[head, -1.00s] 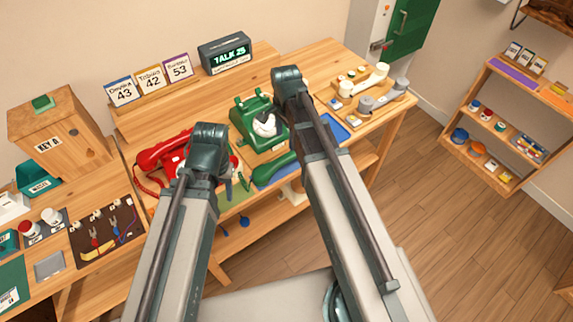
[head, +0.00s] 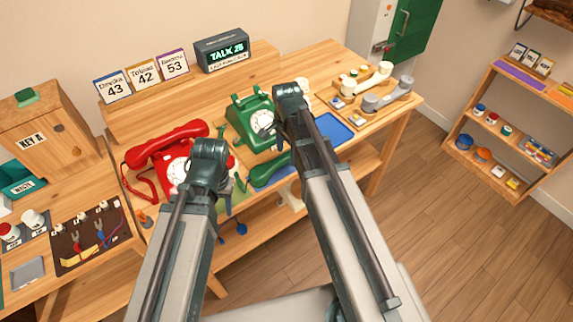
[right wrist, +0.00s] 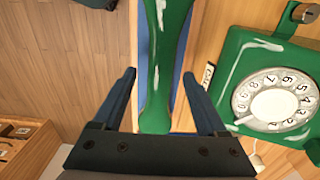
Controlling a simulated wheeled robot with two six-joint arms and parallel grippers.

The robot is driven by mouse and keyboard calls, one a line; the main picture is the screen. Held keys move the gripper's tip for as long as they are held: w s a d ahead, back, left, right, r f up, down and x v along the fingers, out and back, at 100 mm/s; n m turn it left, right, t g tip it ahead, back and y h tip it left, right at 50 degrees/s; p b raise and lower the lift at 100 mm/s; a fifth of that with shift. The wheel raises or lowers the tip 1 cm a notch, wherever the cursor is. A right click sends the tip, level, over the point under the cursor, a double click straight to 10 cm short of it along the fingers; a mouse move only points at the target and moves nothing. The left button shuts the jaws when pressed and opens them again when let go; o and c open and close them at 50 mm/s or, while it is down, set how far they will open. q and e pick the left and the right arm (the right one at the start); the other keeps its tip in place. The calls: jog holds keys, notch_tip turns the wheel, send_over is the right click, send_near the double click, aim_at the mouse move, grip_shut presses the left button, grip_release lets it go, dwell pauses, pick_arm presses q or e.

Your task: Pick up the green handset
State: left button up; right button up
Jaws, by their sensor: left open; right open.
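The green handset (head: 268,171) lies on a blue mat at the table's front edge, below the green dial phone (head: 249,121). My right gripper (head: 268,131) is open and empty in front of the phone's dial, partly hidden by its own arm. In the right wrist view, the handset (right wrist: 163,70) runs lengthwise between the two open fingers (right wrist: 160,76), with gaps on both sides; contact does not show. The dial phone (right wrist: 272,98) is right of the fingers. My left gripper (head: 232,190) is open near the red phone, its fingertips partly hidden.
A red phone (head: 172,160) with its handset on top stands left of the green one. A blue tray (head: 333,128) lies to the right, with a wooden board (head: 360,104) holding pale and grey handsets behind it. A lit sign (head: 222,50) stands at the back.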

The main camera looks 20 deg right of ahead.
notch_tip(320, 180, down, 2)
jog(key=shift+f+b, duration=0.1)
jog(key=shift+b, duration=0.45)
grip_shut()
